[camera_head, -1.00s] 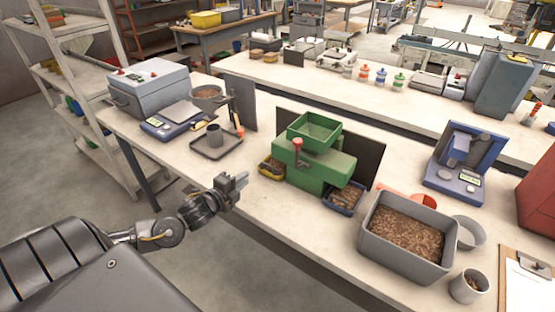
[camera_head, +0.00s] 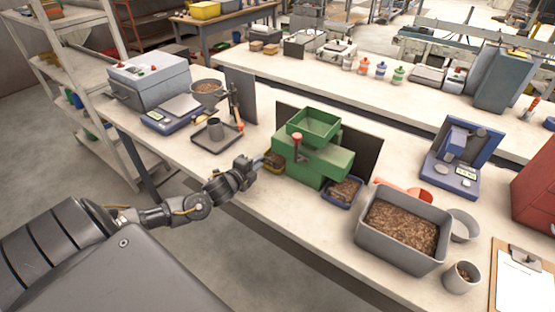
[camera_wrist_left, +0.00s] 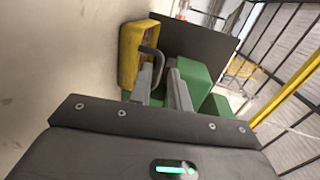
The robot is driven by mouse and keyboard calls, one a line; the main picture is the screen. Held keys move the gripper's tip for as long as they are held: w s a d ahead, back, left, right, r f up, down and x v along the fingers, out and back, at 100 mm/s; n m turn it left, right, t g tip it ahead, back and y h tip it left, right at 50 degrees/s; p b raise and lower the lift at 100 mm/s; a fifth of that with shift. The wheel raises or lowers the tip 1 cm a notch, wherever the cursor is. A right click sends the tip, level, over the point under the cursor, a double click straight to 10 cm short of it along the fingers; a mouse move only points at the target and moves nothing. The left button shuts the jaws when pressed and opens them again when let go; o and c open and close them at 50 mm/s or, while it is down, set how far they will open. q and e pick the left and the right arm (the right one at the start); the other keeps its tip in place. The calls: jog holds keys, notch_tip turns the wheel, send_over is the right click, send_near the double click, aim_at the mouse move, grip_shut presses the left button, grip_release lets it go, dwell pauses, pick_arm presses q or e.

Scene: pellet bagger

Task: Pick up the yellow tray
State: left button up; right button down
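The yellow tray (camera_head: 277,167) sits on the bench at the left side of the green machine (camera_head: 318,160), mostly hidden behind my left gripper in the head view. My left gripper (camera_head: 262,160) is right at its near left side. In the left wrist view the yellow tray (camera_wrist_left: 129,45) is just beyond the fingertips, with a dark curved handle on its side. The left fingers (camera_wrist_left: 161,72) stand apart, and the handle runs into the gap between them. Whether they touch it I cannot tell. My right gripper is not in view.
A blue tray of pellets (camera_head: 343,191) sits at the machine's right side. A large grey bin of pellets (camera_head: 363,246) is further right. A grey tray with a cup (camera_head: 207,141) and a blue scale (camera_head: 171,119) are to the left. A dark panel (camera_head: 363,152) stands behind the machine.

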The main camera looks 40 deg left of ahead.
pick_arm(q)
jog(key=w, duration=0.3)
jog(key=shift+f, duration=0.3)
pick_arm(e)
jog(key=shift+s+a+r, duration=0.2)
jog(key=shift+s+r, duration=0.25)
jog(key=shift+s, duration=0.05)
pick_arm(q)
jog(key=shift+c, duration=0.5)
grip_shut()
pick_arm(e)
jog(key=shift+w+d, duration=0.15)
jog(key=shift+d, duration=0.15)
